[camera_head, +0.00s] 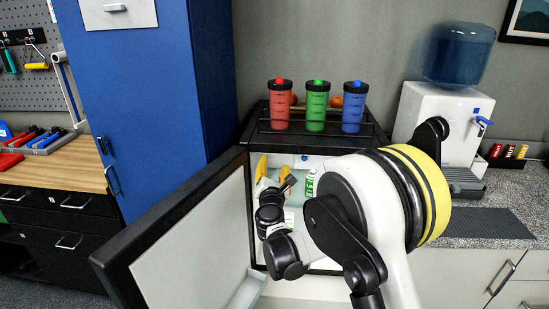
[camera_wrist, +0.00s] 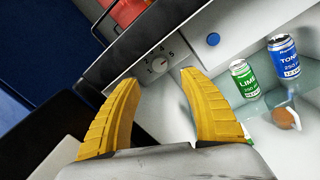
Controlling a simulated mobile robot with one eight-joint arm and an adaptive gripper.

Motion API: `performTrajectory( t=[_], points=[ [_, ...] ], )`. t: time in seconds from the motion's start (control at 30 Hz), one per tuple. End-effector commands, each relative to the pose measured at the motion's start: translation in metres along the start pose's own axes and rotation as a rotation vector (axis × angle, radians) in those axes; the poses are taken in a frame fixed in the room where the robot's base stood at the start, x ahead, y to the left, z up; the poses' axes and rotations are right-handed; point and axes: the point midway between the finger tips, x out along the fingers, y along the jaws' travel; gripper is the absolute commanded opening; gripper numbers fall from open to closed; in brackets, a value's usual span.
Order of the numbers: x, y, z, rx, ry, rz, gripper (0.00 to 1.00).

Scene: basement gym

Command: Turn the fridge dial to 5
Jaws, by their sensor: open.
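The fridge dial (camera_wrist: 158,64) is a small round grey knob with numbers around it, on the panel under the fridge's top edge in the wrist view. A 5 is legible at its right side; I cannot tell which number the dial points at. My gripper (camera_wrist: 158,77) has two yellow fingers spread apart and empty, with the dial seen just beyond and between their tips. I cannot tell whether they touch it. In the head view my gripper (camera_head: 273,169) is inside the top of the open fridge (camera_head: 240,140), and the dial cannot be made out there.
The fridge door (camera_head: 195,240) stands open at the left. A blue button (camera_wrist: 213,39) is right of the dial. A green lime can (camera_wrist: 243,80) and a blue tonic can (camera_wrist: 284,57) stand inside. Three shaker bottles (camera_head: 316,107) and a water dispenser (camera_head: 440,110) are above and right.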

Motion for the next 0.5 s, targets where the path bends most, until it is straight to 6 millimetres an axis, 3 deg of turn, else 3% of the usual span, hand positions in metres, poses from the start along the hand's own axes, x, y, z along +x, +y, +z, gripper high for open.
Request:
performTrajectory(
  t=[0.2, 0.5],
  points=[
    [-0.027, 0.0, 0.0, 0.0, 0.0, 0.0, 0.51],
    [-0.031, 0.0, 0.0, 0.0, 0.0, 0.0, 0.51]
  ],
)
